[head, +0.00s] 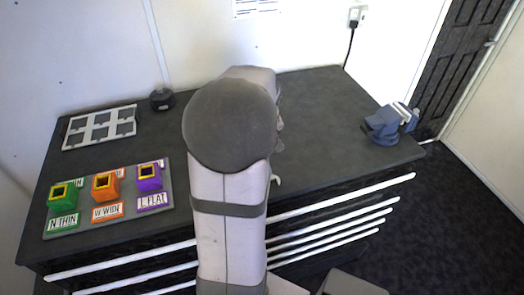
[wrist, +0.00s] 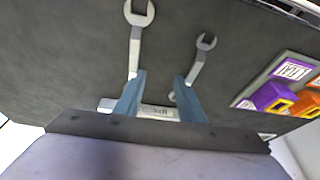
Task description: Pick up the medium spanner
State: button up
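In the wrist view, a larger grey open-ended spanner (wrist: 135,45) lies on the dark bench top, its lower part behind my left finger. A smaller spanner (wrist: 200,60) lies to the right, its lower end partly behind my right finger. A pale piece with dark lettering (wrist: 158,111) shows low between the fingers; I cannot tell whether it is a label or a tool. Which spanner is the medium one is unclear. My gripper (wrist: 159,76) is open, with nothing seen gripped between its blue fingers. In the head view my arm hides the gripper and most of the spanners.
A grey board (head: 107,214) with green (head: 62,197), orange (head: 105,186) and purple (head: 149,177) blocks and name labels lies at the bench's left. A grey frame (head: 100,127) and a black round object (head: 162,99) sit behind. A blue vise (head: 383,126) stands at the right edge.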

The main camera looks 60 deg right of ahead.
jog(key=shift+m+h, duration=0.4)
jog(key=s+d, duration=0.3)
jog(key=shift+d+r, duration=0.25)
jog(key=shift+d, duration=0.15)
jog(key=shift+p+x, duration=0.95)
jog(key=shift+x, duration=0.75)
jog(key=shift+p+x, duration=0.55)
jog(key=shift+x, duration=1.4)
jog(key=shift+s, duration=0.15)
grip_shut()
